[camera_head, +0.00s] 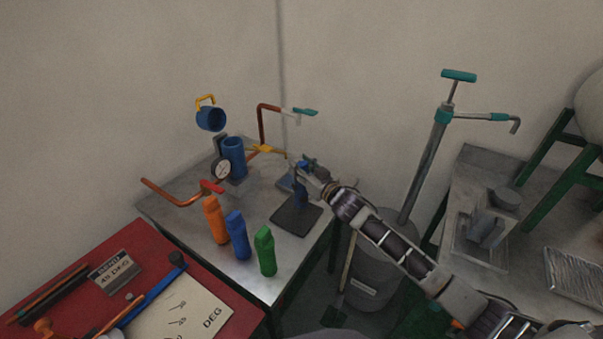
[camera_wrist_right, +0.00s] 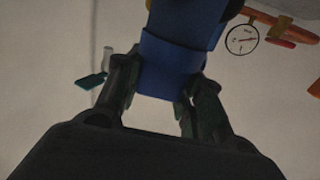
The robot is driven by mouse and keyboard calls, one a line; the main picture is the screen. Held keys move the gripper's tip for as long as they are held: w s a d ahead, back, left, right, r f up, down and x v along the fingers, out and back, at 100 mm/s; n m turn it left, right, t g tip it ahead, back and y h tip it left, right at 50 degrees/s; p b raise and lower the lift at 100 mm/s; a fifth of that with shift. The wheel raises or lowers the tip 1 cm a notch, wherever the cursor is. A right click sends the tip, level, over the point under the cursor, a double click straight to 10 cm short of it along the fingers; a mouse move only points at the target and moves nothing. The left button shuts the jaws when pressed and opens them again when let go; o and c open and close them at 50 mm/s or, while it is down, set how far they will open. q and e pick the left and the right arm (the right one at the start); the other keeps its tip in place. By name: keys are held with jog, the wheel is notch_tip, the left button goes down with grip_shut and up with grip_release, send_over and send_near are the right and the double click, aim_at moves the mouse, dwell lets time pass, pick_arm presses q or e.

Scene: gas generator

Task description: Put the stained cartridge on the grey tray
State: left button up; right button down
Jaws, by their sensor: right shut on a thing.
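My right gripper (camera_head: 304,178) reaches in from the right over the metal bench and is shut on a blue cylindrical cartridge (camera_head: 301,195). In the right wrist view the blue cartridge (camera_wrist_right: 178,55) sits between the two fingers (camera_wrist_right: 160,95), with its upper end cut off by the picture's edge. No stain can be made out clearly on it. A flat dark grey tray (camera_head: 290,222) lies on the bench just below the cartridge. Whether the cartridge touches the tray cannot be told. My left gripper is not in view.
Orange (camera_head: 215,220), blue (camera_head: 237,236) and green (camera_head: 265,251) bottles stand left of the tray. Behind them are an open blue housing (camera_head: 234,158), a gauge (camera_head: 221,169) and copper pipes. A raised blue cap (camera_head: 211,118) is above. A red table (camera_head: 75,258) is at front left.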

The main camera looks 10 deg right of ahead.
jog(key=shift+f, duration=1.35)
jog(key=c, duration=0.9)
grip_release()
jog(key=shift+s, duration=0.1)
jog(key=shift+b+v, duration=0.45)
jog(key=shift+v, duration=5.45)
